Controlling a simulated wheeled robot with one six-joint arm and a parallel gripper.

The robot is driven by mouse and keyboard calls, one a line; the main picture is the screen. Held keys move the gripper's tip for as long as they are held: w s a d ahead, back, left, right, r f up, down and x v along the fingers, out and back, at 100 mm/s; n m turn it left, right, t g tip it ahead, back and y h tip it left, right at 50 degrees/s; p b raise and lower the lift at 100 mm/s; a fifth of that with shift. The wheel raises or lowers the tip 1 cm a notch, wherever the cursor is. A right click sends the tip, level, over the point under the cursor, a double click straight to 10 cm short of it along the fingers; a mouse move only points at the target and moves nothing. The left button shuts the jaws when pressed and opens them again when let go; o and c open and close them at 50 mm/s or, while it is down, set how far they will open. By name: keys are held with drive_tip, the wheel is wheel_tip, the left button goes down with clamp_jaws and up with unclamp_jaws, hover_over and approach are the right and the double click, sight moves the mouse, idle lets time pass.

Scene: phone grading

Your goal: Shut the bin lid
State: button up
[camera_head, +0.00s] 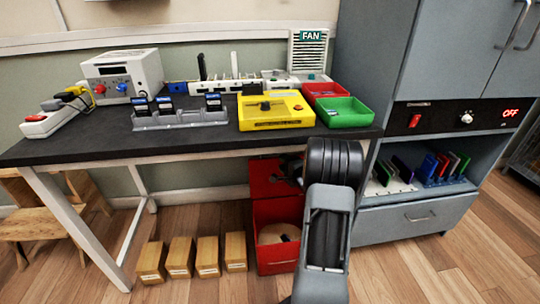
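The red bin (276,263) stands on the floor under the workbench. Its red lid (262,178) is raised, standing upright at the back of the bin. The bin's opening shows a pale inside with a small dark thing in it. My arm rises from the bottom of the picture and hides the right side of the bin and lid. A dark part that seems to be my gripper (291,172) shows in front of the lid, mostly behind my arm. I cannot tell whether it touches the lid, or whether its fingers are open.
Several wooden blocks (208,256) stand on the floor left of the bin. The black workbench (110,148) is above, holding a yellow box (275,124), a green tray (345,118) and a red tray (323,91). A grey cabinet (412,219) stands right of my arm. Floor at the right front is clear.

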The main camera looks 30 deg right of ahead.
drive_tip(key=shift+w+d+f+b, duration=0.15)
drive_tip(key=shift+w+b, duration=0.45)
drive_tip(key=shift+w, duration=1.15)
drive_tip(key=shift+w+f+b, duration=0.15)
drive_tip(key=shift+w+b, duration=0.4)
drive_tip(key=shift+w, duration=1.15)
drive_tip(key=shift+w+d+f+b, duration=0.15)
drive_tip(key=shift+w+b, duration=0.45)
drive_tip(key=shift+w, duration=1.15)
drive_tip(key=shift+c, duration=0.2)
clamp_jaws()
